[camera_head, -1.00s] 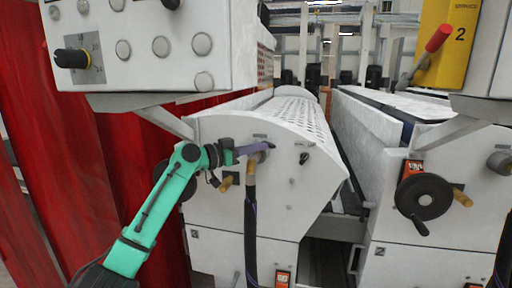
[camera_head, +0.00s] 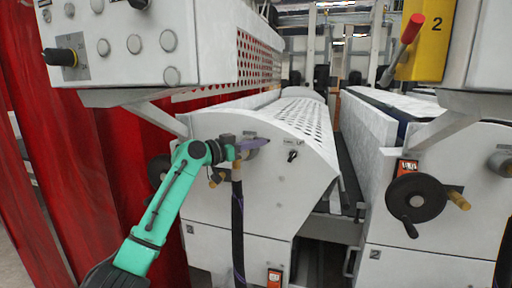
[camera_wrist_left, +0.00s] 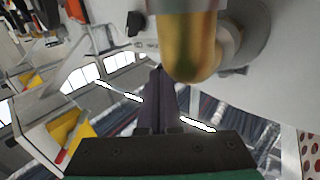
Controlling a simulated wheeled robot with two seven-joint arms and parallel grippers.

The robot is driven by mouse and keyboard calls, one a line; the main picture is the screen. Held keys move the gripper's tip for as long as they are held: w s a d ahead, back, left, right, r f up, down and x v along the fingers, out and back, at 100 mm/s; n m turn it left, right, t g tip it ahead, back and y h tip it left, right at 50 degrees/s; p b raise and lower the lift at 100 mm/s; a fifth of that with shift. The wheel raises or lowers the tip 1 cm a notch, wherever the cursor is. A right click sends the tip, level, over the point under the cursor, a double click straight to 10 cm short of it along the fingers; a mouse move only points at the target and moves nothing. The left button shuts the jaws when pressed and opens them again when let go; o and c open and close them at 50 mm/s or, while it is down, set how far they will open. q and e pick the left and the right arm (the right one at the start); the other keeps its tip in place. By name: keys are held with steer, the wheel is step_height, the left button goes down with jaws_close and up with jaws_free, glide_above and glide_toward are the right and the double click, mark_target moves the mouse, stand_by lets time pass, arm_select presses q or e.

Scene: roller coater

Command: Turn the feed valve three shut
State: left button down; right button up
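A small black valve handle (camera_head: 292,156) sits on the white end face of the middle machine, below small labels. Its number is too small to read, so I cannot tell if it is valve three. A black handle also shows in the left wrist view (camera_wrist_left: 135,22), beside a label. My left gripper (camera_head: 262,143) has purple fingers, just left of the handle and apart from it. In the left wrist view its dark fingers (camera_wrist_left: 160,85) lie together with nothing visible between them. A brass fitting (camera_wrist_left: 188,48) is very close beside them. My right gripper is out of view.
A dark hose (camera_head: 238,225) hangs from the fitting below my left gripper. A control box (camera_head: 130,45) overhangs at upper left. A black handwheel (camera_head: 416,198) is on the right machine. Red curtains (camera_head: 60,150) hang at left.

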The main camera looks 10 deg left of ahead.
arm_select(q)
steer(key=shift+x, duration=1.1)
steer(key=shift+w+a, duration=0.1)
steer(key=shift+f, duration=0.1)
